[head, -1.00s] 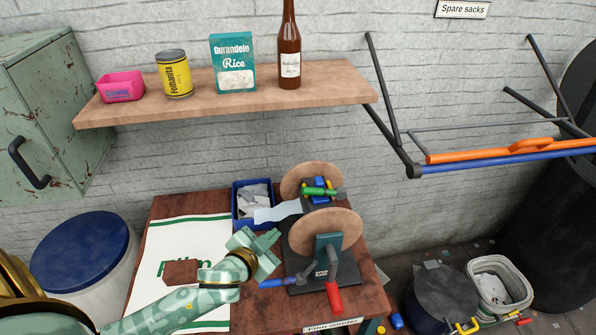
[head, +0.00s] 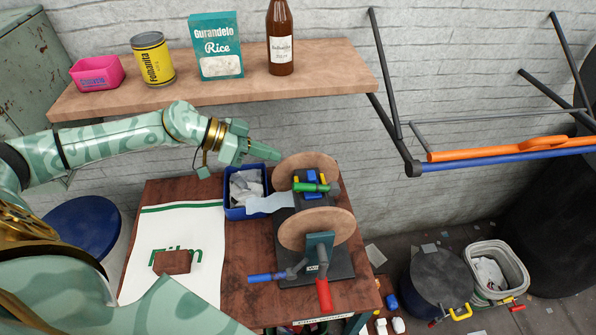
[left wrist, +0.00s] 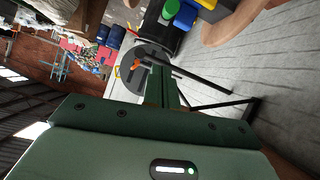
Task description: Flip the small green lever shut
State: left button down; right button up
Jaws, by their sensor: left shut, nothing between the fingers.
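The small green lever (head: 309,187) lies across the top of the film winder, between its two wooden discs (head: 316,228), beside blue and yellow parts. In the left wrist view a green piece (left wrist: 170,9), probably the lever, shows at the top edge beside blue (left wrist: 186,15) and yellow parts. My left gripper (head: 276,154) is shut and empty. In the head view it appears just above and left of the back disc, over the blue bin, apart from the lever. My right gripper is not in view.
The winder also has a blue-handled lever (head: 260,278) and a red crank handle (head: 324,295) at the front. A blue bin (head: 236,213) of scraps stands left. The wooden shelf (head: 330,75) with groceries hangs close above. An orange-handled bar (head: 490,150) is at the right.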

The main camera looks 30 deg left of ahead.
pick_arm(q)
send_over(292, 185)
jog(key=w, duration=0.3)
notch_tip(292, 185, down, 4)
jog(key=f, duration=0.2)
jog(key=s+f, duration=0.1)
jog(key=shift+d, duration=0.35)
jog(key=shift+s+a+f, duration=0.15)
jog(key=shift+s+f, duration=0.05)
jog(key=shift+f, duration=0.2)
jog(key=f+b, duration=0.1)
jog(key=f+h+b, duration=0.1)
jog(key=b, duration=0.1)
jog(key=shift+s+a+t+b, duration=0.15)
jog(key=shift+s+t+b, duration=0.15)
jog(key=shift+t, duration=0.1)
jog(key=shift+a+f, duration=0.1)
jog(key=shift+a, duration=0.1)
jog(key=shift+p, duration=0.55)
jog(key=shift+s+f, duration=0.1)
jog(key=shift+f, duration=0.15)
